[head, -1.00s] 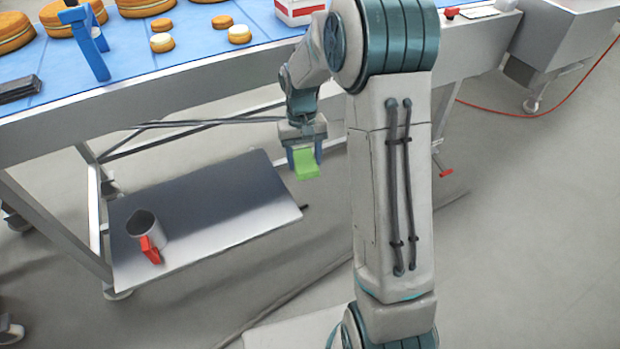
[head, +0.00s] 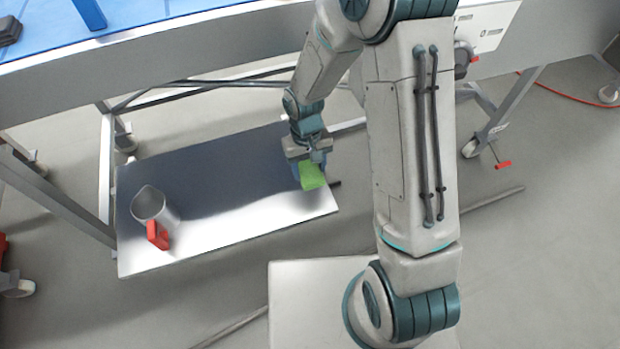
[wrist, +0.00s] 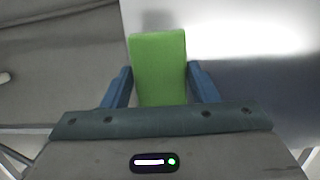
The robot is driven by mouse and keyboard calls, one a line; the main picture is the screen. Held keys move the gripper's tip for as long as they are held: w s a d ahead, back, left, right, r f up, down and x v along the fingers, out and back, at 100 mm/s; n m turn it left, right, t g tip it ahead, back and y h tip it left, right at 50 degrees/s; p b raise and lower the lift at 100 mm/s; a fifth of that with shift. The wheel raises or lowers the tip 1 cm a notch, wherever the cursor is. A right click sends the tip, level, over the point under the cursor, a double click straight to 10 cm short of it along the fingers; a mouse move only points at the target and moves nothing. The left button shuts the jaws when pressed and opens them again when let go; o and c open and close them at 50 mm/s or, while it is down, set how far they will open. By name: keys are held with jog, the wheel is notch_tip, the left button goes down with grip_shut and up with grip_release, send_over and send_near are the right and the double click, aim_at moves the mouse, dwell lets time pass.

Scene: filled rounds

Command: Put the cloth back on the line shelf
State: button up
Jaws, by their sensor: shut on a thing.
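The green cloth (head: 312,176) is a small folded pad. My gripper (head: 308,168) is shut on it, and in the wrist view the cloth (wrist: 158,68) sits between the two blue fingers (wrist: 160,86). The line shelf (head: 235,215) is a grey metal plate low under the conveyor. In the head view, my gripper and the cloth are over the shelf's right end. I cannot tell whether the cloth touches the shelf; the wrist view shows the shelf's edge behind it.
A metal jug (head: 153,205) with a red handle stands at the left of the shelf. The conveyor frame (head: 200,60) passes above the shelf, with a thin brace below it. The middle of the shelf is clear.

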aim_at(311, 175)
jog(key=f, duration=0.3)
jog(key=f+b, duration=0.1)
jog(key=shift+d+f, duration=0.15)
jog(key=shift+d, duration=0.15)
jog(key=shift+f+b, duration=0.5)
jog(key=shift+f, duration=0.95)
jog(key=shift+f, duration=0.2)
jog(key=o, duration=1)
jog(key=shift+o, duration=0.2)
jog(key=shift+r, duration=0.1)
jog(key=r+p, duration=0.1)
jog(key=r, duration=0.3)
jog(key=w+r+p, duration=0.1)
jog(key=r, duration=0.3)
jog(key=r+p, duration=0.2)
jog(key=r, duration=0.2)
jog(key=shift+w+a+r, duration=0.1)
jog(key=shift+w+a, duration=0.15)
jog(key=shift+w, duration=0.15)
